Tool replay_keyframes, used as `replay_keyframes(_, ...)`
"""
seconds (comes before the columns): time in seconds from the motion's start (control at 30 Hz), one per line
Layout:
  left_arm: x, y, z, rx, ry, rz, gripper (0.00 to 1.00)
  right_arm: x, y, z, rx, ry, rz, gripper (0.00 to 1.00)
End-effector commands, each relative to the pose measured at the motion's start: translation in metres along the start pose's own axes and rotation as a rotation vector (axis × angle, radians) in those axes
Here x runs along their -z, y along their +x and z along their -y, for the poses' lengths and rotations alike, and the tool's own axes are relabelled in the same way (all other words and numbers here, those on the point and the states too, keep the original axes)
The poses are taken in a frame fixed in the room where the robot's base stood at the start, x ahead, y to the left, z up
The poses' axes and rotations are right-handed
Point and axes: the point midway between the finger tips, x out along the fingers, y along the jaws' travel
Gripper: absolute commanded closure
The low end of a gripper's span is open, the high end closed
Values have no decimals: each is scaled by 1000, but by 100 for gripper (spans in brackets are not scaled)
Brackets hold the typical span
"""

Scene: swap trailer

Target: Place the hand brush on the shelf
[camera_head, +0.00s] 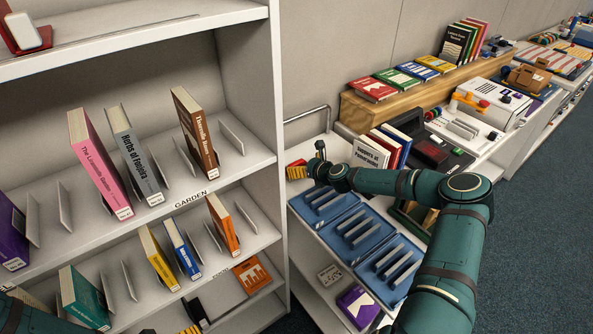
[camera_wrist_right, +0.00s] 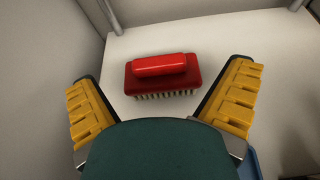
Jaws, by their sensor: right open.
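The hand brush, a red block with a red handle and pale bristles, lies bristles down on a white surface in the right wrist view (camera_wrist_right: 163,72). In the head view only a small red part of it (camera_head: 297,163) shows. My right gripper (camera_wrist_right: 163,98) is open, its yellow-padded fingers on either side of the near space, with the brush ahead between them and apart from both. It also shows in the head view (camera_head: 297,172). The white shelf unit (camera_head: 262,160) stands at left. My left gripper (camera_head: 190,328) is mostly cut off at the bottom edge.
Books stand between dividers on the shelf unit. Blue trays with dividers (camera_head: 322,222) lie on the white trolley near my right arm. A metal rail (camera_head: 306,113) rises at its back. Books and a wooden riser (camera_head: 415,104) stand farther right. The dark blue floor (camera_head: 545,200) is clear.

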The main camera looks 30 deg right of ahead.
Motion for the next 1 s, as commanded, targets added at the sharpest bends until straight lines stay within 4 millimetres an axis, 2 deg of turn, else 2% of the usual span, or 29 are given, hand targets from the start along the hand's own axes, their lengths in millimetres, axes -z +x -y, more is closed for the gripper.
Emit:
replay_keyframes(0.1,-1,2,1,0,1,2,1,3,20,-4,-2,-2,0,0)
replay_keyframes(0.23,-2,4,1,0,1,3,1,2,34,-3,-1,-2,1,0)
replay_keyframes(0.57,-2,4,1,0,1,4,1,2,40,-3,-1,0,0,0)
replay_keyframes(0.67,-2,4,1,0,1,4,1,2,40,-3,-1,-1,0,32)
replay_keyframes(0.7,-2,4,1,0,1,4,1,2,40,-3,-1,-1,0,46)
replay_keyframes(0.8,-2,4,1,0,1,4,1,2,40,-3,-1,-1,0,76)
replay_keyframes(1.0,-2,4,1,0,1,4,1,2,40,-3,0,-1,1,76)
